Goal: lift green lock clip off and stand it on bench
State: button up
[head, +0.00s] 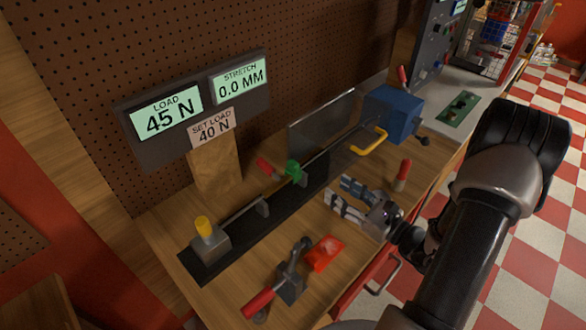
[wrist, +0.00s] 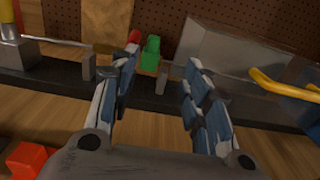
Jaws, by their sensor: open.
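The green lock clip (head: 293,170) is a small upright block at the dark rail (head: 235,245), beside a red-tipped part (head: 268,166). The clip also shows in the wrist view (wrist: 151,53), beyond and between my fingertips, slightly left of the middle. Its lower end and how it is seated are not clear. My gripper (head: 336,190) is open and empty, on the near side of the rail and apart from the clip. In the wrist view both fingers of my gripper (wrist: 160,65) are spread toward the rail.
A clear panel (head: 325,120) stands behind the rail. A blue box (head: 393,112) and yellow handle (head: 370,142) are at its right end. A red-handled lever (head: 290,280), a red tray (head: 325,252) and a red-topped peg (head: 403,172) stand near my gripper. The display reads LOAD 45 N.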

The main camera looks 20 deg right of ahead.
aim_at(298, 166)
jog(key=b+x, duration=0.1)
jog(key=x, duration=0.4)
jog(key=b+x, duration=0.1)
jog(key=x, duration=0.4)
jog(key=a+b+x, duration=0.1)
jog(key=x, duration=0.4)
jog(key=shift+w+a+b, duration=0.15)
jog(key=shift+a+b, duration=0.05)
jog(key=shift+b, duration=0.1)
jog(key=shift+w, duration=0.4)
jog(key=shift+c, duration=0.5)
grip_shut()
